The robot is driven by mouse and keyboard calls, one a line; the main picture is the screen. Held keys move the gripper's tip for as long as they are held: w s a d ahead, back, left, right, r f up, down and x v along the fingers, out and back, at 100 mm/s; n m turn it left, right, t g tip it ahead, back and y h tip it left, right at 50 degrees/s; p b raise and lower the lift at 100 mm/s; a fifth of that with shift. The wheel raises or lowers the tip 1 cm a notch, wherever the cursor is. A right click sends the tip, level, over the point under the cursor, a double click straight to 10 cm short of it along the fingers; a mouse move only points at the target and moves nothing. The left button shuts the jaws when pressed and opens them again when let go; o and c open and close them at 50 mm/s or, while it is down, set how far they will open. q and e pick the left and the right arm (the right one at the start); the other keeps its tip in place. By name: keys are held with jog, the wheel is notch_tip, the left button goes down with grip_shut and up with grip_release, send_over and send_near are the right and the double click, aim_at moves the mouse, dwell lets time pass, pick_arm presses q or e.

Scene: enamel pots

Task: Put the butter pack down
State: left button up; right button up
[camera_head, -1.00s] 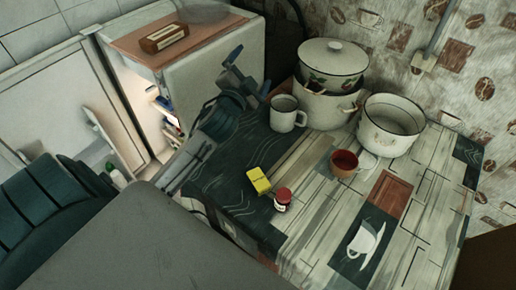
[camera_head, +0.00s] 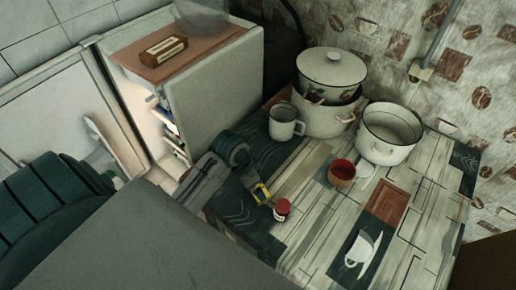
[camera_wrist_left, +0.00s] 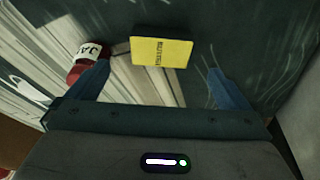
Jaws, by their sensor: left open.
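The yellow butter pack (camera_head: 265,190) is at the table's left side, partly covered by my left gripper in the head view. In the left wrist view the butter pack (camera_wrist_left: 161,51) shows its printed top and appears to rest on the table. My left gripper (camera_wrist_left: 160,82) is open, with one blue finger to each side and the pack slightly beyond the tips, between their lines. Its fingertips are hard to make out in the head view. My right gripper is not in view.
A red-lidded jar (camera_head: 282,209) stands close beside the pack. A red-brown cup (camera_head: 342,172), a white mug (camera_head: 284,122), a white pot (camera_head: 390,134) and a lidded pot (camera_head: 331,70) stand farther back. The table's front right is clear. A fridge (camera_head: 213,88) stands at left.

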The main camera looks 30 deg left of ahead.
pick_arm(q)
jog(key=shift+p+x, duration=0.7)
jog(key=shift+x, duration=2.5)
jog(key=shift+w, duration=0.1)
jog(key=c, duration=1.2)
jog(key=shift+r, duration=0.2)
jog(key=shift+r+b, duration=0.35)
jog(key=shift+r, duration=0.35)
jog(key=shift+s+d+r+b, duration=0.35)
jog(key=shift+s+r+b, duration=0.15)
jog(key=shift+r, duration=0.3)
jog(key=s+d+b, duration=0.1)
jog(key=s+d, duration=0.1)
jog(key=s, duration=0.1)
jog(key=s+d+r, duration=0.1)
jog(key=s+d, duration=0.1)
jog(key=s, duration=0.2)
jog(key=s+d+b, duration=0.1)
jog(key=s+d, duration=0.2)
jog(key=s, duration=0.1)
jog(key=shift+s+r+b, duration=0.15)
jog(key=shift+r+b, duration=0.1)
jog(key=shift+b, duration=0.1)
jog(key=shift+s+d+r, duration=0.1)
jog(key=shift+s+d, duration=0.3)
jog(key=shift+s, duration=0.2)
